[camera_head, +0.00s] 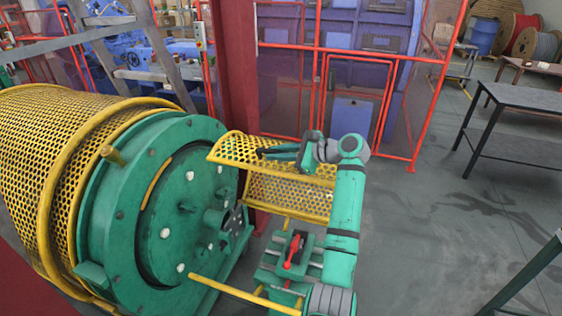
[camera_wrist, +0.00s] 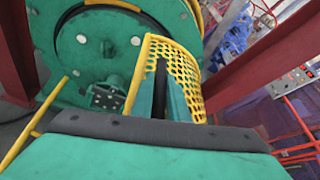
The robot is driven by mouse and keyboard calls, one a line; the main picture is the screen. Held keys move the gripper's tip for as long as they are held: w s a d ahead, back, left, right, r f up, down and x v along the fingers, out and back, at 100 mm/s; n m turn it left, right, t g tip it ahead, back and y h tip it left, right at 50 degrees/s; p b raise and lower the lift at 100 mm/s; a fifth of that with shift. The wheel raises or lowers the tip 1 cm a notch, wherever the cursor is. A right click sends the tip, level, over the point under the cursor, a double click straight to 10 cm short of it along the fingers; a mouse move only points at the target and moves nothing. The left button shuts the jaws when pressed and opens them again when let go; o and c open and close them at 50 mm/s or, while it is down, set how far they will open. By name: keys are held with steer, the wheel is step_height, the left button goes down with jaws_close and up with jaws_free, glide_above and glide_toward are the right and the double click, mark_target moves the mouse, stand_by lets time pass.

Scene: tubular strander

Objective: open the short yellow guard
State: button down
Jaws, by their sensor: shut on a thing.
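The short yellow guard (camera_head: 285,192) is a curved perforated sheet with a yellow rim, just right of the green drum face in the head view. My gripper (camera_head: 264,152) reaches in from the right, with its dark fingers over the guard's upper part. In the wrist view the guard (camera_wrist: 188,85) curves along the right side of my gripper (camera_wrist: 160,72). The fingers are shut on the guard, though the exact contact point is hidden. The guard's hinge cannot be made out.
The green drum (camera_head: 165,205) with bolts and a long perforated yellow cover (camera_head: 60,150) stands at left. A dark red post (camera_head: 234,80) rises behind the guard. A yellow bar (camera_head: 240,293) crosses low in front.

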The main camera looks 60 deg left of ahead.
steer(key=shift+w+a+f, duration=0.1)
steer(key=shift+w+a, duration=0.05)
steer(key=shift+w, duration=0.05)
steer(key=shift+s+a, duration=0.15)
steer(key=shift+s, duration=0.15)
steer(key=c, duration=1.7)
jaws_free()
steer(key=shift+w, duration=0.1)
steer(key=shift+w+d, duration=0.1)
steer(key=shift+d, duration=0.15)
steer(key=shift+a, duration=0.15)
